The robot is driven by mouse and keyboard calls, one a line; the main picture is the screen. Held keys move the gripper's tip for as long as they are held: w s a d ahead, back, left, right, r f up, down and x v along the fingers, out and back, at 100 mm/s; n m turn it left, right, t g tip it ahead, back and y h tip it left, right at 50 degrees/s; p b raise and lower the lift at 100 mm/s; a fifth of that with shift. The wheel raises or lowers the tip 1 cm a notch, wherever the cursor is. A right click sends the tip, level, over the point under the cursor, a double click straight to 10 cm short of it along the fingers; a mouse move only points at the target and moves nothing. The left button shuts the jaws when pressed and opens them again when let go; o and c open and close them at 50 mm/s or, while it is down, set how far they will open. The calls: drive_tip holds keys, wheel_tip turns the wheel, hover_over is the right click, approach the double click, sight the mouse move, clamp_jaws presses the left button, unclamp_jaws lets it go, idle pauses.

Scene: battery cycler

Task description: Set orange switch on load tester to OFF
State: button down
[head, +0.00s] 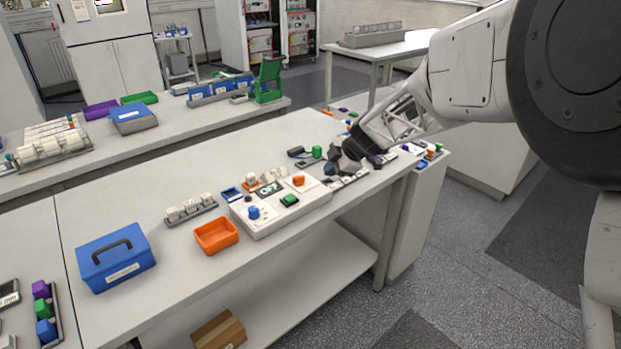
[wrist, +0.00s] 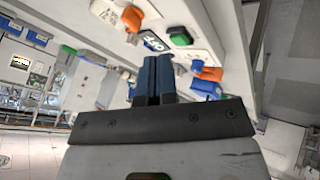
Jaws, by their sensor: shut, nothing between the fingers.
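The load tester (head: 270,221) is a white box on the bench, with a blue knob (head: 253,212), a green button (head: 289,200), an orange switch (head: 298,180) and a dark display reading OFF (head: 268,188). In the wrist view the orange switch (wrist: 132,17) is near the top, with the OFF display (wrist: 155,45) and green button (wrist: 180,38) below it. My gripper (head: 336,160) is to the right of the tester, apart from the switch. Its blue fingers (wrist: 153,75) are together and empty.
An orange tray (head: 216,236) and a blue lidded box (head: 116,257) stand left of the tester. A rack of white pieces (head: 190,209) is behind the tray. Small items (head: 317,152) lie around my gripper. The bench's front edge is close to the tester.

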sight(302, 182)
drive_tip(key=shift+a+f, duration=0.1)
drive_tip(key=shift+f, duration=0.05)
drive_tip(key=x, duration=1)
drive_tip(key=shift+w, duration=0.15)
drive_tip(key=shift+w+a, duration=0.4)
drive_tip(key=shift+w, duration=0.45)
drive_tip(key=shift+w+a, duration=0.45)
drive_tip(key=shift+w, duration=0.35)
drive_tip(key=shift+w+d+r, duration=0.15)
drive_tip(key=shift+w+r, duration=0.05)
drive_tip(key=shift+w, duration=0.35)
idle(0.7)
drive_tip(key=shift+s, duration=0.1)
drive_tip(key=shift+s+a, duration=0.45)
drive_tip(key=shift+s, duration=0.1)
drive_tip(key=shift+s+d, duration=0.15)
drive_tip(key=shift+s, duration=0.05)
idle(0.4)
